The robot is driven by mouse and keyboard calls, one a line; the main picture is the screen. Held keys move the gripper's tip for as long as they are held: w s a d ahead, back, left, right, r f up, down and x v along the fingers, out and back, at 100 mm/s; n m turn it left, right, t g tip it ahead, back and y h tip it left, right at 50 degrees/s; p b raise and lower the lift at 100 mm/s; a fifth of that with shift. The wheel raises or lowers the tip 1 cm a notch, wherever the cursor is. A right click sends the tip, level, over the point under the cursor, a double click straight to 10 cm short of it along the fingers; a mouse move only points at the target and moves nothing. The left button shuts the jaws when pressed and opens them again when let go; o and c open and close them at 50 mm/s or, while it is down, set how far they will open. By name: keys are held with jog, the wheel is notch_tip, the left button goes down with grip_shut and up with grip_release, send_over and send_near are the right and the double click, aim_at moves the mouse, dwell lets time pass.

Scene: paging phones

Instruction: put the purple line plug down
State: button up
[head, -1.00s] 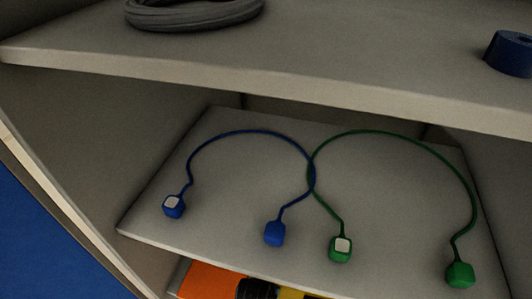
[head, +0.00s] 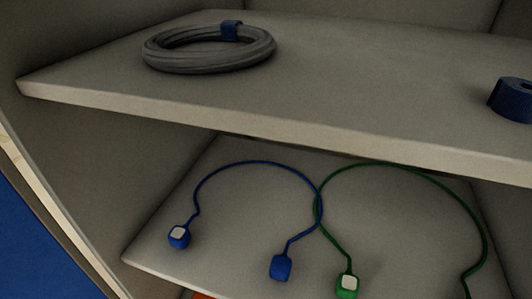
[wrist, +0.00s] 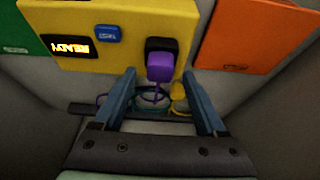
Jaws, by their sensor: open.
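In the wrist view, the purple line plug (wrist: 160,67) sits at a black socket (wrist: 161,44) on the front of a yellow unit (wrist: 110,14). A thin purple cord hangs below the plug. My gripper (wrist: 159,74) is open. Its two blue-grey fingers stand apart, one to each side of the plug, with visible gaps between them and it. How deep the plug sits in the socket cannot be told. The head view shows neither my gripper nor the purple plug.
The yellow unit has a lit READY display (wrist: 72,47) and a blue TEST button (wrist: 108,33). An orange unit (wrist: 255,35) stands to its right. The head view shows a blue cord (head: 281,267), a green cord (head: 347,284), a grey coil (head: 165,58) and blue tape (head: 513,99) on shelves.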

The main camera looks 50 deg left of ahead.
jog(key=p+v, duration=0.2)
jog(key=v, duration=0.8)
jog(key=shift+s+r, duration=0.1)
jog(key=shift+r, duration=0.05)
dwell(0.8)
